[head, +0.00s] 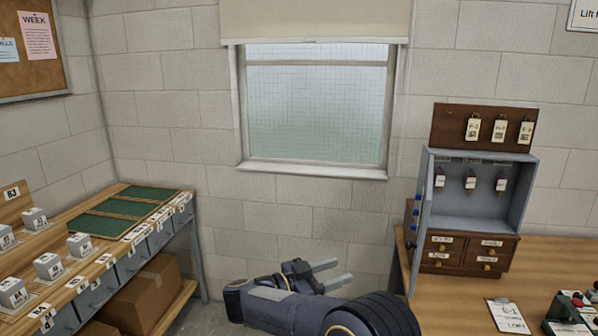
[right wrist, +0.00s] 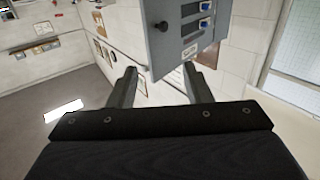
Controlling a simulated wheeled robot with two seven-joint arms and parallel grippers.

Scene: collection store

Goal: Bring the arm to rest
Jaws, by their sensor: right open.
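My right gripper (head: 332,273) is at the bottom middle of the head view, in front of the block wall and below the window. Its two fingers are apart and nothing is between them. In the right wrist view the two fingers (right wrist: 158,88) also stand apart and empty. A grey cabinet (right wrist: 180,35) shows beyond the fingertips there. My left gripper is in neither view.
A shelf bench (head: 92,258) with grey boxes and green mats stands at the left. At the right, a wooden table (head: 560,256) bears the open grey key cabinet (head: 430,200), small drawers (head: 465,251) and a labelled card (head: 508,316). A window (head: 315,110) is in the wall.

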